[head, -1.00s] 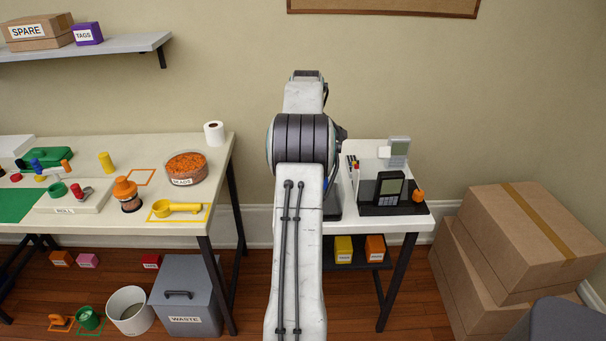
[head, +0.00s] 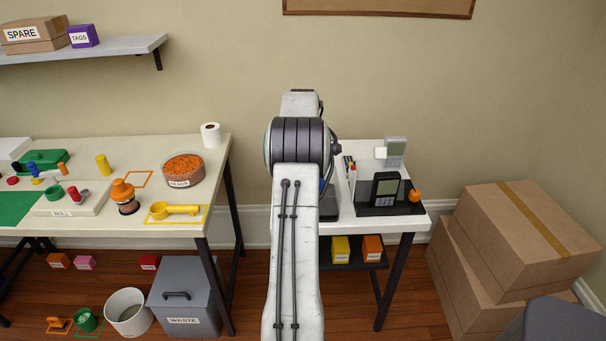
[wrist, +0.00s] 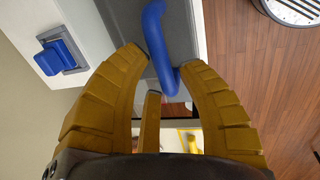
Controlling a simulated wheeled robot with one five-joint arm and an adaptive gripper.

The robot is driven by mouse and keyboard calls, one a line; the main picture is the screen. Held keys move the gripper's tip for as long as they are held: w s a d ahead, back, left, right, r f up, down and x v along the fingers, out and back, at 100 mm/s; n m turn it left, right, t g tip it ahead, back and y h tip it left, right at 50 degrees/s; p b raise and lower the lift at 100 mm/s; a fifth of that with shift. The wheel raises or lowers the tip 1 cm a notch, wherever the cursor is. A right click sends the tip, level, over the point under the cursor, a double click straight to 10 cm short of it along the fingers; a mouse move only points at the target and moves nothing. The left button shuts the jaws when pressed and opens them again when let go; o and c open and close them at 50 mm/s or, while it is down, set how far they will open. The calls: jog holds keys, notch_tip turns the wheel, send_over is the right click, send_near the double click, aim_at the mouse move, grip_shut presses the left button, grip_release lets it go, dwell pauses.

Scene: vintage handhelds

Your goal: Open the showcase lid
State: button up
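In the wrist view my gripper (wrist: 160,62) has its yellow fingers apart, with a gap between the tips. A bent blue handle (wrist: 153,35) lies just ahead of the tips, and its lower end reaches between them. I cannot tell whether a finger touches it. The handle is against a grey panel (wrist: 181,32), which looks like the showcase lid. In the head view my arm hides my gripper and most of the showcase; only a dark grey part (head: 329,207) shows beside the arm on the small right table. How far the lid is open cannot be told.
A blue latch or switch (wrist: 57,57) sits on a white block in the wrist view. On the small table (head: 405,222) a dark handheld (head: 386,187), a pale handheld (head: 395,150) and an orange object (head: 414,195) stand right of my arm. Cardboard boxes (head: 520,235) stand further right.

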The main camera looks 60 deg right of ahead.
grip_shut()
jog(key=shift+a, duration=0.15)
dwell(0.4)
